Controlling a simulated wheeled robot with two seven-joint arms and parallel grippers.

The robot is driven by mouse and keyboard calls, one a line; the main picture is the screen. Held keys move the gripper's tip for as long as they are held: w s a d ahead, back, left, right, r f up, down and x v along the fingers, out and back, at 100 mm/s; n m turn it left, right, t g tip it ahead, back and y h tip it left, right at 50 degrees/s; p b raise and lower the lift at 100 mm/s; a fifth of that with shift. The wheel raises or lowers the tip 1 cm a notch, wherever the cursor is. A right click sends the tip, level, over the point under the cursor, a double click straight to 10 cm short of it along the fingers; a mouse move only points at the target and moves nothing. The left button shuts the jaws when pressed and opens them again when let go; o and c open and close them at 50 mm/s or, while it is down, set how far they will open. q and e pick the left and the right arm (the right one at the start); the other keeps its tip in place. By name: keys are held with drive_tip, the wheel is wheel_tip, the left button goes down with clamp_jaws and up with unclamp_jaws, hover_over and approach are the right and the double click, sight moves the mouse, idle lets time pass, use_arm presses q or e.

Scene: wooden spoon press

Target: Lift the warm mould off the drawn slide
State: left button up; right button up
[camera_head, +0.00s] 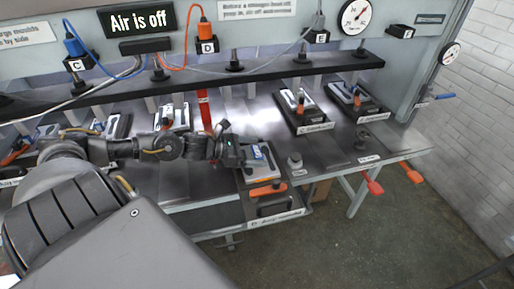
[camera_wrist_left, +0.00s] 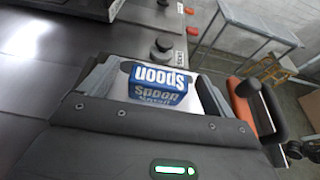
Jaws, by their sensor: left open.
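The mould (camera_head: 262,158) sits on the drawn slide (camera_head: 282,204) at the front edge of the press bench. It is a pale block with a blue label reading "Spoon", and it also shows in the left wrist view (camera_wrist_left: 158,84). An orange handle (camera_head: 266,190) lies along its front side. My left gripper (camera_head: 240,153) is low at the mould's left end. My right gripper is not in view.
A lit sign (camera_head: 138,19) reads "Air is off". Other slides with moulds stand along the bench, including one (camera_head: 300,106) at the back right. A grey knob (camera_head: 294,160) stands right of the drawn slide. Red levers (camera_head: 374,185) stick out at the bench's right edge.

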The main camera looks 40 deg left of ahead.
sight(257, 151)
use_arm(q)
drive_tip(key=shift+p+x, duration=0.35)
drive_tip(key=shift+x, duration=1.2)
drive_tip(key=c, duration=1.6)
drive_tip(key=shift+a+r, duration=0.1)
drive_tip(key=shift+c, duration=0.5)
drive_tip(key=shift+r+b, duration=0.6)
drive_tip(key=shift+r, duration=0.15)
drive_tip(key=s+d+r+p, duration=0.2)
drive_tip(key=s+d+r, duration=0.7)
drive_tip(key=d+r, duration=0.1)
drive_tip(key=shift+d+r, duration=0.25)
drive_tip(key=shift+r, duration=0.55)
